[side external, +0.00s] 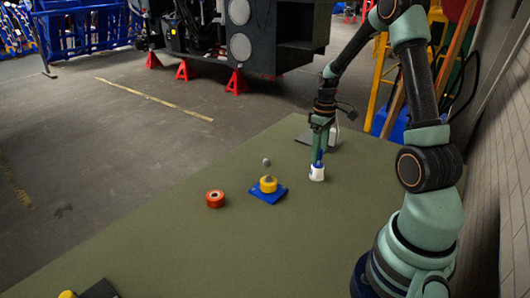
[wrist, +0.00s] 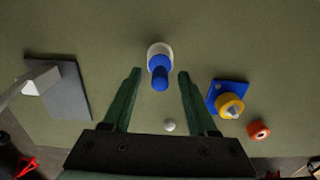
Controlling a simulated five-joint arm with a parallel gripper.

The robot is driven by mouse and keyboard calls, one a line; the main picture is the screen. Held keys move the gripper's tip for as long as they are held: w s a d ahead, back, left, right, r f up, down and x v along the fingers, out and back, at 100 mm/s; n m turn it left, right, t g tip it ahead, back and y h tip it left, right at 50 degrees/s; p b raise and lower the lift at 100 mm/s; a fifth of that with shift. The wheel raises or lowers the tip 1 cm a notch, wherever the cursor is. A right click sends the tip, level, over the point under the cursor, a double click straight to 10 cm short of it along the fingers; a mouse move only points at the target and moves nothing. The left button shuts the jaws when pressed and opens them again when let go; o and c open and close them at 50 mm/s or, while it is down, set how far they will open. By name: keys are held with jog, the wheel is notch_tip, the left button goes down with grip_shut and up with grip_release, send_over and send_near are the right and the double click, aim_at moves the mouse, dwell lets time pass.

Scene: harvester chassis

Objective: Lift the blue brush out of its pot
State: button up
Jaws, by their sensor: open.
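The blue brush (wrist: 160,74) stands in a small white pot (wrist: 159,49), seen from above in the wrist view, between the lines of my two fingers. In the side external view the white pot (side external: 317,173) stands on the green table, with the blue brush (side external: 318,156) rising from it to my gripper. My gripper (side external: 319,147) points down over the pot. In the wrist view my gripper (wrist: 160,74) is open, with one finger on each side of the brush and gaps visible on both sides. The brush's lower end is hidden in the pot.
A blue square (side external: 280,194) bearing a yellow roll (side external: 268,184) lies left of the pot. A grey plate (wrist: 62,88) with a light upright part is nearby. The table's front is largely clear.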

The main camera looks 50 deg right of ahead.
jog(key=shift+f, duration=0.8)
jog(key=shift+r, duration=0.1)
jog(key=shift+c, duration=0.3)
dwell(0.4)
grip_shut()
jog(key=shift+r, duration=3.5)
